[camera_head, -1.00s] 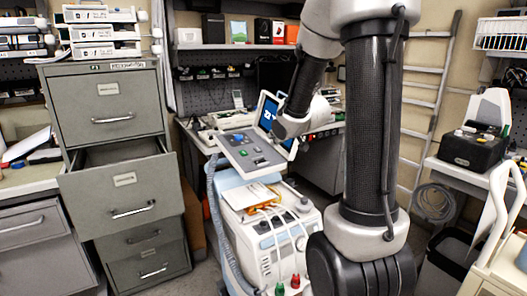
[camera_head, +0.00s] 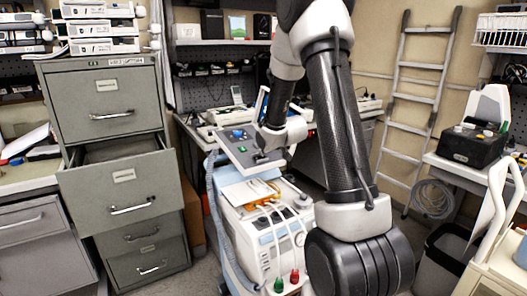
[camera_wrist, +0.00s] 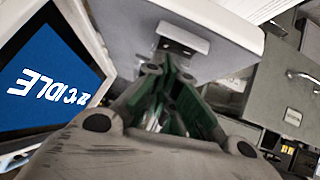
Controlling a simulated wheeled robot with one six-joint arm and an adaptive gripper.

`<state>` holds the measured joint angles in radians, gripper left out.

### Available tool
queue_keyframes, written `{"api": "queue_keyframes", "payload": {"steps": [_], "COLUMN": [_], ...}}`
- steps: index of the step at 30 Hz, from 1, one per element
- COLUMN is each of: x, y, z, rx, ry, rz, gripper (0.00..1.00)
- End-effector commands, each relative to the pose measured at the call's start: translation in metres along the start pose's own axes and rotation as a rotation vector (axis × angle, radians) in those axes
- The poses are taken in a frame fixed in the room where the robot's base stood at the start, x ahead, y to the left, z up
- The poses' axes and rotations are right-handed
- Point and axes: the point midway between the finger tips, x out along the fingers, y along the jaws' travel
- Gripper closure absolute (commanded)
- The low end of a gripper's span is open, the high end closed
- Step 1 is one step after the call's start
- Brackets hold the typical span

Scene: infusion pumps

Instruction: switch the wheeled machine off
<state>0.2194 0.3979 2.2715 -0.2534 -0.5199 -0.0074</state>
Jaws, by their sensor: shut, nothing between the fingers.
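The wheeled machine (camera_head: 262,240) is a white and pale-blue cart with a tilted grey control panel (camera_head: 236,153) on top. Its screen (camera_head: 262,104) is mostly behind my arm. The wrist view shows the blue screen (camera_wrist: 45,75) reading IDLE, upside down. My gripper (camera_wrist: 168,68) is shut and empty, its tips close to a pale panel surface that bears a grey metal part (camera_wrist: 182,38). I cannot tell whether they touch it. In the head view my gripper (camera_head: 260,152) is over the panel's right side, hiding some controls. A blue button (camera_head: 238,134) still shows.
A grey filing cabinet (camera_head: 110,103) with one drawer pulled open stands left of the machine. A hose (camera_head: 218,225) runs down the machine's left side. A ladder (camera_head: 418,110) leans on the back wall. A bin (camera_head: 445,250) and side table stand at right.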

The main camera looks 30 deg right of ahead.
Motion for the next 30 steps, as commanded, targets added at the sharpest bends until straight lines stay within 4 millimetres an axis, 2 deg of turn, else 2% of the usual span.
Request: {"api": "queue_keyframes", "payload": {"steps": [17,30], "x": [0.0109,0.0095], "y": [0.0027,-0.0038], "z": [0.0122,0.011], "rx": [0.001,0.001], "ry": [-0.002,-0.003], "rz": [0.001,-0.001], "gripper": [1.0,1.0]}}
